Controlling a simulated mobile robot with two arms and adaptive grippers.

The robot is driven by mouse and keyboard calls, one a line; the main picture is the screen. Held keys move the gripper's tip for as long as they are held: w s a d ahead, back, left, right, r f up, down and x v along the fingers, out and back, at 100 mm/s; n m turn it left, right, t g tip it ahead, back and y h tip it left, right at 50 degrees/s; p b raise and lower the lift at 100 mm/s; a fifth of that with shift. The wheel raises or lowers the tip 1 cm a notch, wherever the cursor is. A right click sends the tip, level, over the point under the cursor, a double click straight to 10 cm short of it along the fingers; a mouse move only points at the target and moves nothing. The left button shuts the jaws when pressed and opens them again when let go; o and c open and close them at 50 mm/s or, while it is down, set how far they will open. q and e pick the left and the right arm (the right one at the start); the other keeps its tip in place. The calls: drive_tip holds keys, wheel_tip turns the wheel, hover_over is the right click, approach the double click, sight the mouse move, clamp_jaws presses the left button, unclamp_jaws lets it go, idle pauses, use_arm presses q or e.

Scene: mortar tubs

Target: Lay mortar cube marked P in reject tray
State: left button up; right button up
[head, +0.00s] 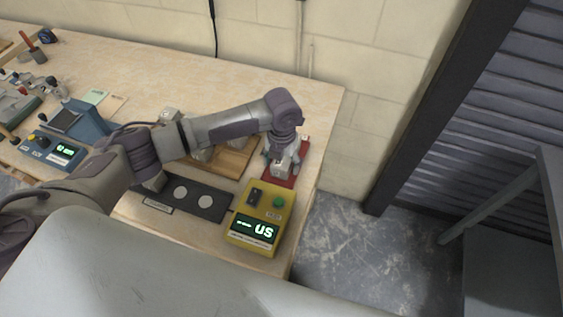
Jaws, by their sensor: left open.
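My left arm reaches across the bench from the left. My left gripper (284,160) points down over the red tray (302,158), near the bench's right edge. The gripper is open. A small pale grey cube (278,171) shows right at the fingertips, over the tray; whether the fingers touch it is too small to tell. I cannot read a letter on it. More grey cubes stand by the wooden board (237,161), partly hidden by my arm. My right gripper is not in view.
A yellow meter (254,217) with a lit green display stands in front of the red tray. A dark strip with pale discs (212,205) lies left of it. A blue device (62,150) and tools sit further left. The bench ends just right of the tray.

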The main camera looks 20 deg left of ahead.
sight(282, 162)
use_arm(q)
wheel_tip(282, 162, up, 12)
drive_tip(key=b, duration=0.2)
drive_tip(key=shift+b, duration=0.3)
drive_tip(key=shift+f, duration=0.1)
